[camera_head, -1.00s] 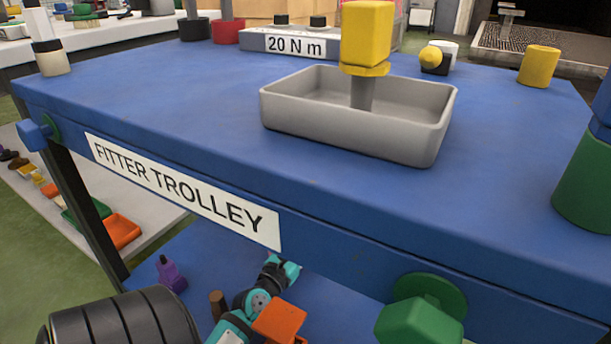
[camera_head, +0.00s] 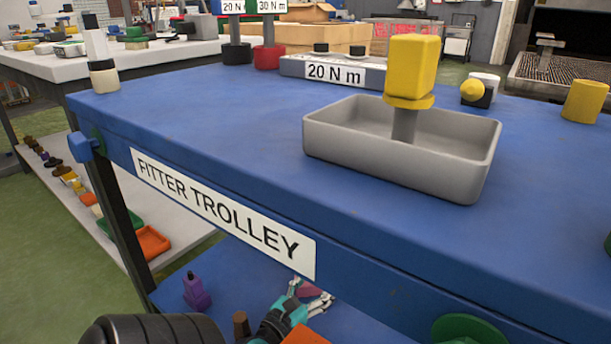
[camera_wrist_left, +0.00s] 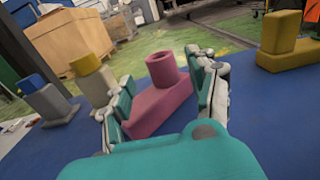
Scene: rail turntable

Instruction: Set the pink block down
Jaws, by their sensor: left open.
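The pink block (camera_wrist_left: 158,106), a long base with a round hollow stub on top, appears to stand upright on the blue surface (camera_wrist_left: 255,125) in the left wrist view. My left gripper (camera_wrist_left: 165,85) is open, with its teal-padded fingers on either side of the block. I cannot tell whether either finger touches it. In the head view my left gripper (camera_head: 314,294) is low over the trolley's blue lower shelf (camera_head: 355,325), and only a small pink part (camera_head: 303,287) shows there. My right gripper is not in view.
On the lower shelf are a purple piece (camera_head: 197,291), a brown peg (camera_head: 241,324) and an orange block (camera_head: 305,336). The trolley top (camera_head: 220,130) overhangs behind the gripper. In the wrist view, yellow-topped (camera_wrist_left: 95,82), blue-topped (camera_wrist_left: 48,102) and yellow (camera_wrist_left: 280,42) pieces stand around.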

